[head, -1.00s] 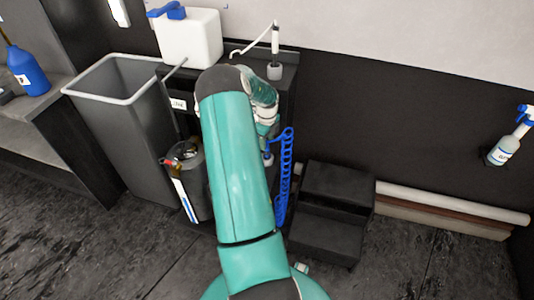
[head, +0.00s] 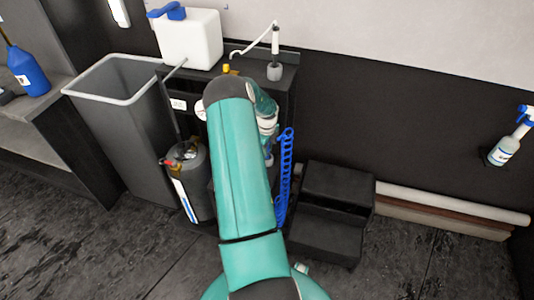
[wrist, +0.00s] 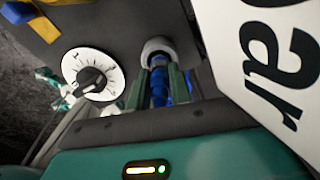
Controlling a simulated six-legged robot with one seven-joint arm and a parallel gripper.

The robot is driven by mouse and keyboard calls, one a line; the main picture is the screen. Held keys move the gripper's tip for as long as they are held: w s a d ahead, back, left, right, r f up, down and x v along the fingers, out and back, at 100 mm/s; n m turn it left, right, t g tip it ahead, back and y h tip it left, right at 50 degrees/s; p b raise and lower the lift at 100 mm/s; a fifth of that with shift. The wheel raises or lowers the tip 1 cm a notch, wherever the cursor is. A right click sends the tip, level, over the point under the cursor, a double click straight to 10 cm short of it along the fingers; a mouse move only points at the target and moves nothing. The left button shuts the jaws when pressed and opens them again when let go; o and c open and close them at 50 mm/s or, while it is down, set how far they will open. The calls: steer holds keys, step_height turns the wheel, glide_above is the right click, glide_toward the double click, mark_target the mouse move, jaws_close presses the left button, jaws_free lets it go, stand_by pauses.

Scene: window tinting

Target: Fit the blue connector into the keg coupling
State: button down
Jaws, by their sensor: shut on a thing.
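In the wrist view the blue connector (wrist: 158,90) is held between the two fingers of my gripper (wrist: 159,82), which is shut on it. A pale grey round fitting (wrist: 158,47), which looks like the coupling, sits just past the fingertips, in line with the connector. I cannot tell whether the connector is inside it or only in front of it. In the head view my arm hides the gripper and the connector. A blue coiled hose (head: 284,180) hangs right of the arm. A grey keg (head: 199,184) stands left of the arm.
A dial (wrist: 92,75) is close left of my gripper, and a white lettered panel (wrist: 265,60) is close right. A grey bin (head: 120,130) stands left of the keg. Black steps (head: 330,205) are at right. Open floor lies at lower right.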

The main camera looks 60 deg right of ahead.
steer(key=shift+r, duration=0.1)
steer(key=shift+r, duration=0.45)
step_height(320, 180, up, 2)
steer(key=shift+r, duration=0.1)
steer(key=w+a+r, duration=0.2)
steer(key=a+r, duration=0.8)
steer(key=a, duration=0.3)
steer(key=w+d, duration=0.8)
steer(key=w, duration=0.2)
steer(key=f, duration=0.9)
steer(key=shift+w+a, duration=0.15)
steer(key=shift+a, duration=0.1)
